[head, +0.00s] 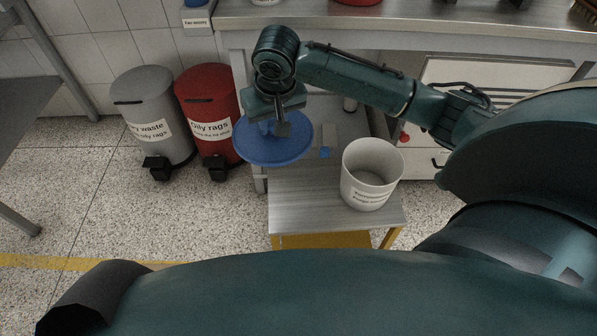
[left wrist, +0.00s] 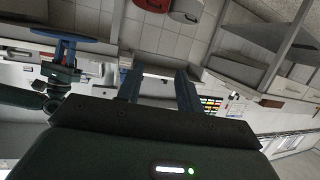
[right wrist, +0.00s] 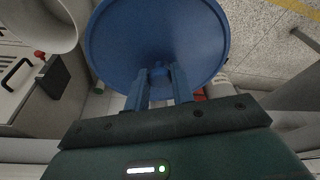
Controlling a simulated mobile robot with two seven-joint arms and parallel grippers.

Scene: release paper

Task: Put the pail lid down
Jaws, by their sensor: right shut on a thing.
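The round blue pail lid (head: 252,153) is in the air beside the upper left of the small metal table, level or nearly so. My right gripper (head: 270,128) is above it, shut on its central knob. In the right wrist view the lid (right wrist: 155,35) fills the top middle, with the knob (right wrist: 158,72) between the fingers. The white pail (head: 365,192) stands upright and open on the table, right of the lid; its rim also shows in the right wrist view (right wrist: 40,22). My left gripper (left wrist: 160,88) shows its fingers apart and empty.
The small metal table (head: 300,205) has bare top left of the pail. A grey bin (head: 150,105) and a red bin (head: 208,100) stand at left. A long bench (head: 430,22) runs behind.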

